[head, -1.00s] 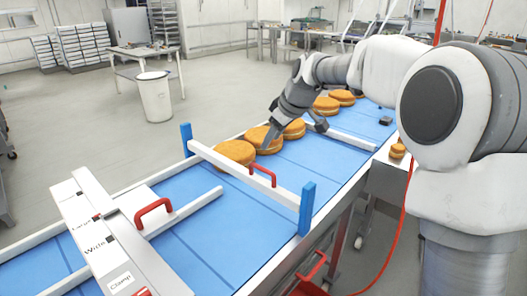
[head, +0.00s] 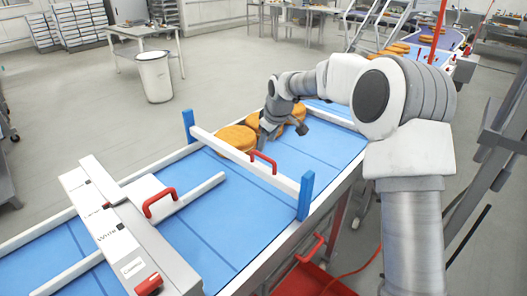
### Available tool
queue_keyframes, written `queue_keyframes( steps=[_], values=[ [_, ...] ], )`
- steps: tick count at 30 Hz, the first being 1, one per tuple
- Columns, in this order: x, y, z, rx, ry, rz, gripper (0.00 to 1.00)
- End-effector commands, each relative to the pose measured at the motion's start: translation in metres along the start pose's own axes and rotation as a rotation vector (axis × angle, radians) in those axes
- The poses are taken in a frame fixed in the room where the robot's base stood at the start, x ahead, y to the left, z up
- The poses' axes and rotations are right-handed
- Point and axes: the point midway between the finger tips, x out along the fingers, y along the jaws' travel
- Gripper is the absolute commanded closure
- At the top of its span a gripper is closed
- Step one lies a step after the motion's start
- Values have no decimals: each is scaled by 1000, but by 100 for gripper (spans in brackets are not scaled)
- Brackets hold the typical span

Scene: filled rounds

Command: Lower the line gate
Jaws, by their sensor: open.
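The line gate (head: 225,149) is a white bar with a red handle (head: 263,162), spanning the blue conveyor between two blue posts (head: 306,196). The bar sits partway up the posts, and its exact height above the belt is hard to tell. My gripper (head: 264,138) is just behind the bar, near the red handle and apart from it. It points down among the round cakes and is open. Its fingertips are small and partly lost against the cakes. A filled round cake (head: 236,136) stands behind the bar at the far side of the belt.
More rounds (head: 397,48) stand farther up the line. A red crate (head: 312,281) is below the conveyor's near side.

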Motion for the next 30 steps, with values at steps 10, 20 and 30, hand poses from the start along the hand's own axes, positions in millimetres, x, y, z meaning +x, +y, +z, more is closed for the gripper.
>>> queue_keyframes(
  steps=[10,20,30],
  values=[
    [57,0,0,-1,-1,-1,50],
    [71,1,0,0,0,2,50],
    [70,0,0,0,0,1,83]
  ],
)
